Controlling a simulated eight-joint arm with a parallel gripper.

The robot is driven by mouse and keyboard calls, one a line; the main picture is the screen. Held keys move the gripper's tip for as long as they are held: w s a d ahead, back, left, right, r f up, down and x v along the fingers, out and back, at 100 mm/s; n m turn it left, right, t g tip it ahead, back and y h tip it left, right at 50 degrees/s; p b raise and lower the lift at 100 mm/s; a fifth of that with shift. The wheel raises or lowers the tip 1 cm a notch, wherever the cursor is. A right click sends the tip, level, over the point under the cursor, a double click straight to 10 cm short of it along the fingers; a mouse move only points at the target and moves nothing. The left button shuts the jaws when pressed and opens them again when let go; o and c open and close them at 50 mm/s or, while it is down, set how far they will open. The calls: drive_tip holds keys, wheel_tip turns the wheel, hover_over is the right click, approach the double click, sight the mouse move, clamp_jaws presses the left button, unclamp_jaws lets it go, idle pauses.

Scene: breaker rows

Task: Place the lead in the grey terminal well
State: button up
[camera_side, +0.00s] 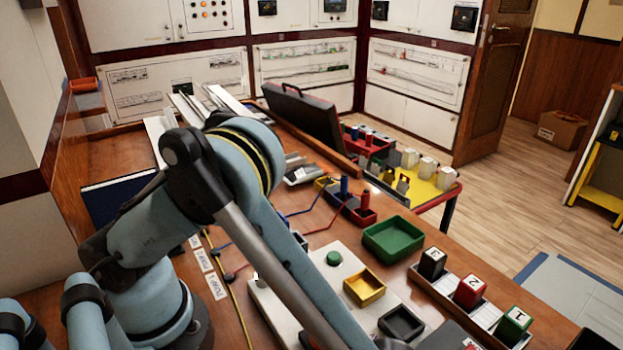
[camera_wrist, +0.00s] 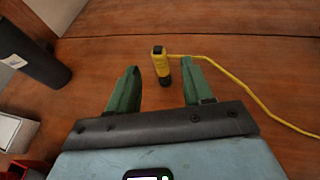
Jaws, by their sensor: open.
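The lead shows in the wrist view as a yellow plug (camera_wrist: 160,65) with a dark end and a yellow cable (camera_wrist: 235,82) running off to the right. My gripper (camera_wrist: 160,82) is open in the wrist view, with one green finger on each side of the plug's lower part. The plug is not visibly gripped, and I cannot tell its height relative to the fingertips. In the side view a yellow cable (camera_side: 235,300) runs along the table, and my gripper does not show. I cannot pick out a grey terminal well with certainty.
A terminal block (camera_side: 352,208) with coloured wells and red and blue leads stands mid-table. A green tray (camera_side: 393,239), a yellow tray (camera_side: 364,287) and numbered blocks (camera_side: 470,290) stand to the right. A dark cylinder (camera_wrist: 32,62) lies left in the wrist view.

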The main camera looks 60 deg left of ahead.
drive_tip(key=x, duration=0.6)
drive_tip(key=shift+s+d+f, duration=0.1)
drive_tip(key=shift+f, duration=0.25)
drive_tip(key=shift+c, duration=0.4)
clamp_jaws()
